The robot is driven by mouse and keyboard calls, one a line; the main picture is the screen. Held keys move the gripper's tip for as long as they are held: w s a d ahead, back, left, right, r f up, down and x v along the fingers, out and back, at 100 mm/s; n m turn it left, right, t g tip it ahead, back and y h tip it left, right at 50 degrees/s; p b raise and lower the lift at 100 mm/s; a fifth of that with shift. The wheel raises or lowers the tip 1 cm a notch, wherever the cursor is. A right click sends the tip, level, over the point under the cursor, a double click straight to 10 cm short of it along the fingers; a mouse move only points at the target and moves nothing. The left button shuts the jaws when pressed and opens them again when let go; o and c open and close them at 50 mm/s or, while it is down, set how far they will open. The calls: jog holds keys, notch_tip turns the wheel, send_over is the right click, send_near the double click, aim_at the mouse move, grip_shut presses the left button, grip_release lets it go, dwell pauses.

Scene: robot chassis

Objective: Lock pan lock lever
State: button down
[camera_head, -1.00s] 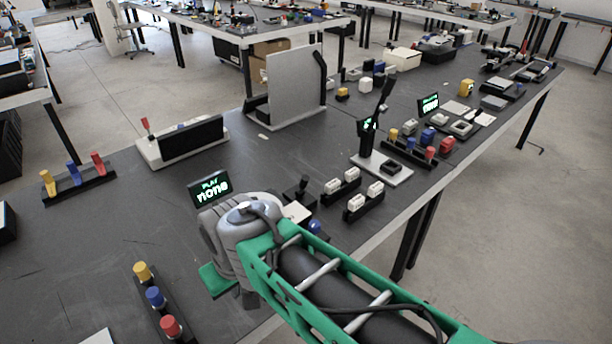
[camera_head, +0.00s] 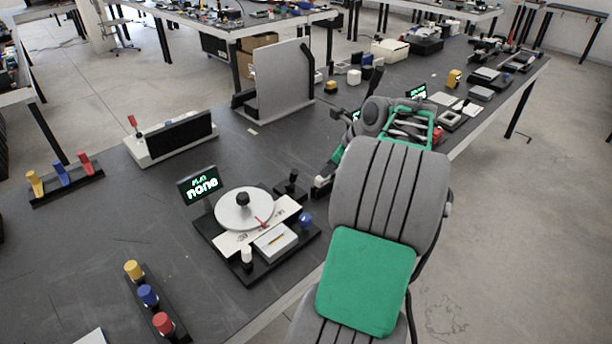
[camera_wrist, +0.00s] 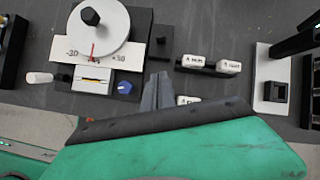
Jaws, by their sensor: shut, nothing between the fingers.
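A black device with a white round dial (camera_head: 244,208) stands on the table, with a black knob on the dial and a red pointer. The dial (camera_wrist: 99,22) is at the upper left of the wrist view, above a scale strip marked -30 and +30. A white-ended lever (camera_wrist: 40,77) sticks out at the device's left side. A blue knob (camera_wrist: 124,87) sits at its front right. I cannot tell which part is the pan lock lever. My gripper (camera_wrist: 157,82) is shut and empty, right of the blue knob. Its fingertips are not clear in the head view.
White rocker switches (camera_wrist: 228,66) lie right of my gripper, one partly hidden by it. A small black joystick (camera_head: 291,183) stands behind the device. A display (camera_head: 200,184) reads "PLAY none". Three coloured knobs (camera_head: 149,295) stand in front left.

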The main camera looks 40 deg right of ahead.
aim_at(294, 176)
jog(key=shift+s+d+m, duration=0.35)
jog(key=shift+d+m, duration=0.15)
jog(key=shift+d, duration=0.1)
jog(key=shift+f, duration=0.1)
jog(key=w+a+f+b, duration=0.1)
jog(key=w+a+f, duration=0.1)
jog(key=w+f, duration=0.5)
jog(key=shift+w, duration=1.05)
jog(key=shift+r, duration=0.1)
